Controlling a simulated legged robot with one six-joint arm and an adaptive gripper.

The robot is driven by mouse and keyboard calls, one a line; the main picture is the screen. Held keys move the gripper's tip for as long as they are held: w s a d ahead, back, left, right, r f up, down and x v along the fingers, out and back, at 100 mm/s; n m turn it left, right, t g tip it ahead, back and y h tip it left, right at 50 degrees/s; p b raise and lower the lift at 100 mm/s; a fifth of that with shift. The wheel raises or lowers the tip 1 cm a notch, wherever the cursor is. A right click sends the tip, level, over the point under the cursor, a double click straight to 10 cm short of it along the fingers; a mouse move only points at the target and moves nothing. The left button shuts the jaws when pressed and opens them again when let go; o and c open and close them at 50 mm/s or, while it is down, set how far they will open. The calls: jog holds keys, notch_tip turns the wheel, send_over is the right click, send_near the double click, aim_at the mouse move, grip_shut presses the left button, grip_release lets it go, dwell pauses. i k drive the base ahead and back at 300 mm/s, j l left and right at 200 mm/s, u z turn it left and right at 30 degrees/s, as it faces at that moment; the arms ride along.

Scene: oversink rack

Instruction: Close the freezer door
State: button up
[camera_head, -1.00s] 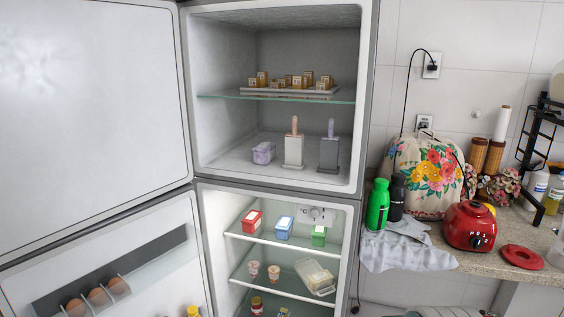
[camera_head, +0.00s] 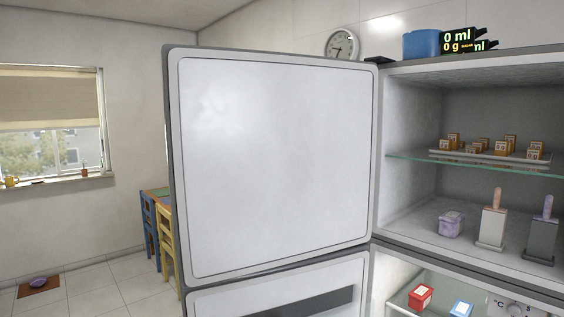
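The freezer door (camera_head: 275,165) is the upper door. It stands wide open to the left of the freezer compartment (camera_head: 420,140), hinged at the compartment's left edge, with its white inner face toward me. The compartment holds a tray of small boxes (camera_head: 490,156) on a glass shelf, and below it a lilac tub (camera_head: 451,224) and two upright popsicle-like items (camera_head: 493,222). The lower fridge door (camera_head: 330,275) is open as well, below the freezer door. My gripper is not in the frame.
A blue container (camera_head: 421,45) and dark bottles stand on the fridge top. Chairs (camera_head: 165,235) stand behind the door at left.

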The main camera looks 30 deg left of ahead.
aim_at(270, 156)
jog(key=j+z, duration=0.15)
jog(key=j, duration=0.5)
jog(key=k+j+z, duration=0.1)
jog(key=j, duration=0.5)
jog(key=k+j+z, duration=0.15)
jog(key=j, duration=0.45)
jog(key=k+j+z, duration=0.1)
jog(key=j, duration=0.55)
jog(key=k+j+z, duration=0.15)
jog(key=j, duration=0.45)
jog(key=k+j+z, duration=0.1)
jog(key=j, duration=0.45)
jog(key=k+j+z, duration=0.15)
jog(key=j, duration=0.4)
jog(key=k+j+z, duration=0.1)
jog(key=k+j, duration=0.2)
jog(key=j, duration=0.25)
